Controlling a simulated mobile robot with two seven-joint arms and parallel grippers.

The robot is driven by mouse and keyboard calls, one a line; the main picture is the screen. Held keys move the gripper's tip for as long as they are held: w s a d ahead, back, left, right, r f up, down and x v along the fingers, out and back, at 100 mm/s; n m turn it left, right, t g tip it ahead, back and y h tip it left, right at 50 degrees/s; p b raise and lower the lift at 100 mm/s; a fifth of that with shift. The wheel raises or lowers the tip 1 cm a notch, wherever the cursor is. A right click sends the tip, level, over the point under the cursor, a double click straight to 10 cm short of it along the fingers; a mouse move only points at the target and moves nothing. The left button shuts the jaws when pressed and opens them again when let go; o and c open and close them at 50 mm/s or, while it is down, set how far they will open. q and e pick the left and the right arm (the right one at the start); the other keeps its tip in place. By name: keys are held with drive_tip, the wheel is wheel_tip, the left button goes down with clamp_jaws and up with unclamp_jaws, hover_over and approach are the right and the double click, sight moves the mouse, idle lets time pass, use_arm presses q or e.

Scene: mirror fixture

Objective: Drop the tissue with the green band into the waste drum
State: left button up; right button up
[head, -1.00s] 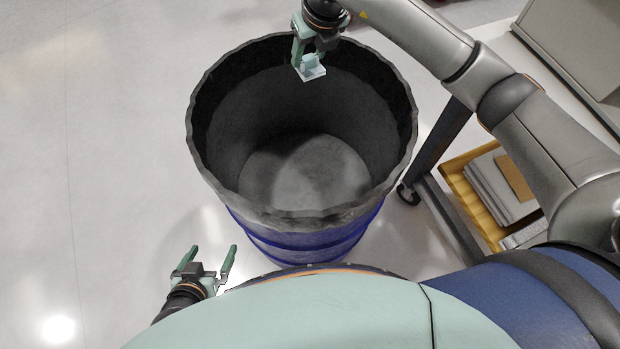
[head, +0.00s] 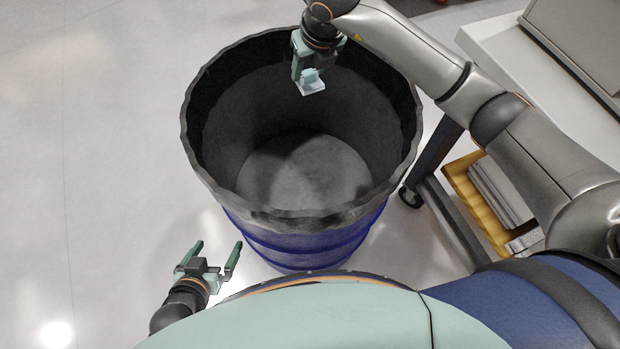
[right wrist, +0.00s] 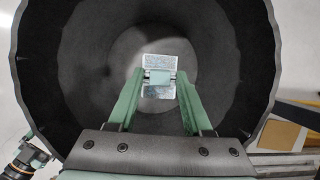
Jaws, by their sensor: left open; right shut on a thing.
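The waste drum (head: 312,247) is blue outside and dark inside, with a wide open top. Its inner floor shows and looks empty. My right gripper (head: 313,78) is shut on the tissue (head: 311,89), a small pale piece, over the opening near the far rim. In the right wrist view, the tissue (right wrist: 158,61) sits between the fingertips, with a pale green band across its middle and the drum's interior behind it. My left gripper (head: 218,247) is open and empty, outside the drum at its near left.
A cart (head: 487,40) with a light top stands right of the drum. A yellow tray (head: 470,195) with grey stacked items is on its lower shelf. A caster (head: 408,196) is close to the drum's right side. The floor at left is clear.

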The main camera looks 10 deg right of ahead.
drive_tip(key=o, duration=1.2)
drive_tip(key=shift+c, duration=0.2)
drive_tip(key=shift+o, duration=0.6)
use_arm(q)
drive_tip(key=shift+s+f, duration=0.2)
use_arm(e)
drive_tip(key=shift+s+r, duration=0.1)
drive_tip(key=shift+r, duration=0.2)
use_arm(q)
drive_tip(key=shift+a, duration=0.1)
use_arm(e)
drive_tip(key=v, duration=1.2)
drive_tip(key=shift+f, duration=0.1)
